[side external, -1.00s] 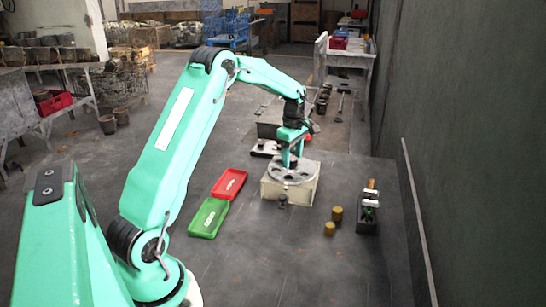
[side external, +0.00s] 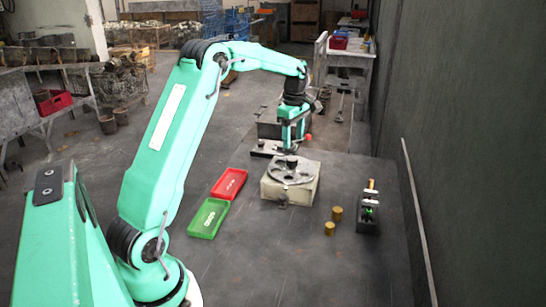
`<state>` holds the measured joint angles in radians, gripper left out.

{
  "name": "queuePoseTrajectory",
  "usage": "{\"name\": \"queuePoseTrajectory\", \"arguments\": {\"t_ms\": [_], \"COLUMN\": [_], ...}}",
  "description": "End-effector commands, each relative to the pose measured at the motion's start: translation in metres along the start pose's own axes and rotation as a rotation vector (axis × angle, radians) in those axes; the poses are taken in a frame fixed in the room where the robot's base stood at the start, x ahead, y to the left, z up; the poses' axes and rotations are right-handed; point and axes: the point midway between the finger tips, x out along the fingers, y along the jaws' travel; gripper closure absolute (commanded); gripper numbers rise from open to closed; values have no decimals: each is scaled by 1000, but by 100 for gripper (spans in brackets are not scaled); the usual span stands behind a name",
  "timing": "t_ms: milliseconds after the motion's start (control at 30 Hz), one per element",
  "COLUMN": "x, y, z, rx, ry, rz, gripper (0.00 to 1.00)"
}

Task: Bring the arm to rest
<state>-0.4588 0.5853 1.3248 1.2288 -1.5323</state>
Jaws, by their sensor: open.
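My arm is teal and reaches from the lower left over the work. My gripper (side external: 291,150) hangs pointing down above the round slotted disc (side external: 283,175) on a cream block (side external: 303,193). It is open. A small dark knob (side external: 291,162) stands on the disc just under the fingers. Whether the fingertips clear the knob is too small to tell. No held object shows.
A red tray (side external: 229,183) and a green tray (side external: 208,218) lie left of the block. A dark press base (side external: 268,148) lies behind. A wall closes the right side.

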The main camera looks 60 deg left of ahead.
Motion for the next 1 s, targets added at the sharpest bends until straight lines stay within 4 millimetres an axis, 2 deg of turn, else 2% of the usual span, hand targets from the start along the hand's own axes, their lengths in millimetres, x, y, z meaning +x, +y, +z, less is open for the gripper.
{"name": "queuePoseTrajectory", "arguments": {"t_ms": [133,633,867,1000], "x": [-7,-13,-37,-57], "y": [0,-4,-24,-46], "z": [0,4,23,40], "rx": [0,29,178,322], "ry": [0,0,4,10], "rz": [0,8,46,82], "gripper": [44,44,44,44]}}
